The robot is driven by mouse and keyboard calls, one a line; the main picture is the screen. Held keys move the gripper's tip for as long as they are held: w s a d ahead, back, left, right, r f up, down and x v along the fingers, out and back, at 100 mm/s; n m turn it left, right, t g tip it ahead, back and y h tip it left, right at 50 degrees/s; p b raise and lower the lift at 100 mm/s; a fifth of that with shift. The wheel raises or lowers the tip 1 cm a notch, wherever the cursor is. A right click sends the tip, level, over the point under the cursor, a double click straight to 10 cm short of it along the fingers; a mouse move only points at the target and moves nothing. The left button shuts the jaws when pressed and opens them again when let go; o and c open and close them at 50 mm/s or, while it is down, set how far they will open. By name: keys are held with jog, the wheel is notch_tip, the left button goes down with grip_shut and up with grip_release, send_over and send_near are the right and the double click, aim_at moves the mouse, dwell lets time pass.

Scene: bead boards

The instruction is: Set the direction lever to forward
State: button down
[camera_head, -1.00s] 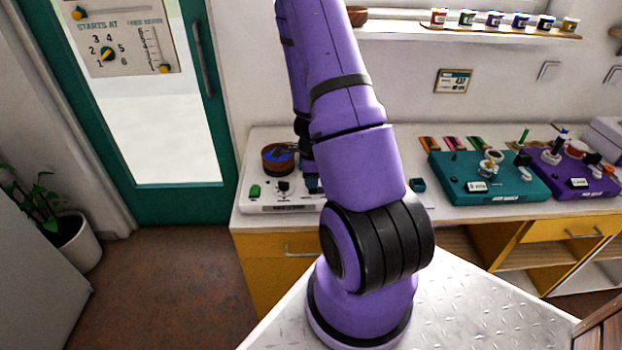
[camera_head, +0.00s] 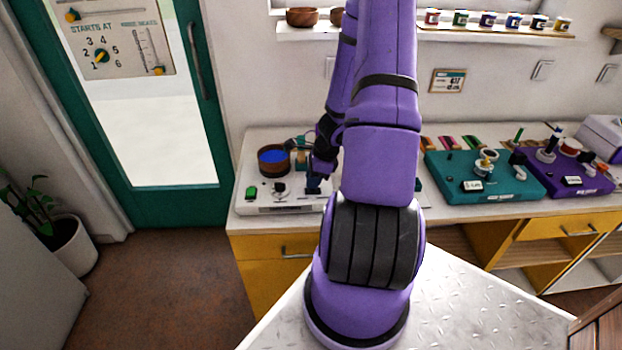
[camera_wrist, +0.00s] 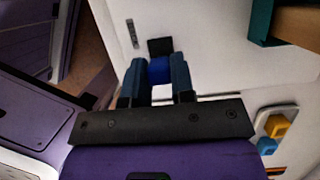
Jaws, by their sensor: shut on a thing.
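A white bead board (camera_head: 262,207) lies on the left end of the counter. My gripper (camera_head: 315,185) is low over its right part, mostly in front of what it grips. In the wrist view, my gripper's two dark blue fingers (camera_wrist: 160,80) close on a small blue handle (camera_wrist: 159,70), with a black block (camera_wrist: 160,46) just beyond it on the white surface. The handle looks like the direction lever, but its markings and its exact setting cannot be read.
A brown bowl with blue contents (camera_head: 273,161), a green button (camera_head: 251,193) and a black knob (camera_head: 280,188) are left of my gripper. A teal board (camera_head: 510,185) and a purple board (camera_head: 590,186) stand to the right.

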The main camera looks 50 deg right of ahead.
jog(key=shift+s+d+f+t+y, duration=0.1)
jog(key=shift+s+d+t+y, duration=0.2)
jog(key=shift+t+y, duration=0.3)
jog(key=shift+s+d+f+t+y, duration=0.1)
jog(key=shift+s+d+t+y, duration=0.2)
jog(key=shift+t+y, duration=0.3)
jog(key=shift+s+d+f+t+y, duration=0.1)
jog(key=shift+s+d+t+y, duration=0.2)
jog(key=shift+t+y, duration=0.45)
jog(key=shift+s+t, duration=0.1)
jog(key=shift+t, duration=0.25)
jog(key=c, duration=1)
grip_release()
jog(key=shift+o, duration=0.2)
jog(key=v, duration=1)
jog(key=shift+s+d+r, duration=0.2)
jog(key=shift+r, duration=0.05)
